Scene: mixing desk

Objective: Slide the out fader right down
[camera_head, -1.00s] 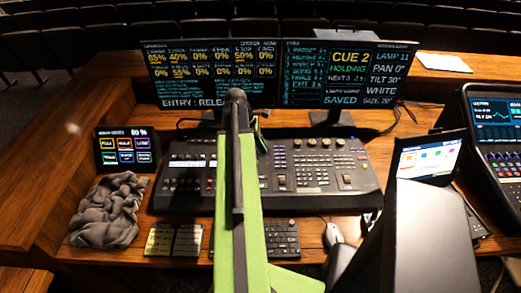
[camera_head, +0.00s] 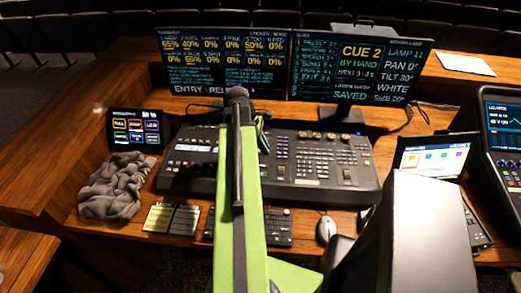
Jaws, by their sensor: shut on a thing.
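The mixing desk (camera_head: 320,183) is a dark console in the middle, with rows of buttons and small sliders. My green arm reaches across it and hides a strip of the panel. A small part of my gripper (camera_head: 263,133) shows just right of the arm's far end, over the desk's back part. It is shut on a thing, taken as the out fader. My arm hides the fingertips and the fader, so I cannot see the fader's position. The right monitor (camera_head: 361,68) reads CUE 2, BY HAND.
A left monitor (camera_head: 226,65) stands behind the desk. A grey cloth (camera_head: 115,187) and small lit screen (camera_head: 136,128) are at left. A keyboard (camera_head: 278,226), mouse (camera_head: 326,229) and tablet (camera_head: 432,158) lie at front and right. A paper (camera_head: 466,64) lies at back right.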

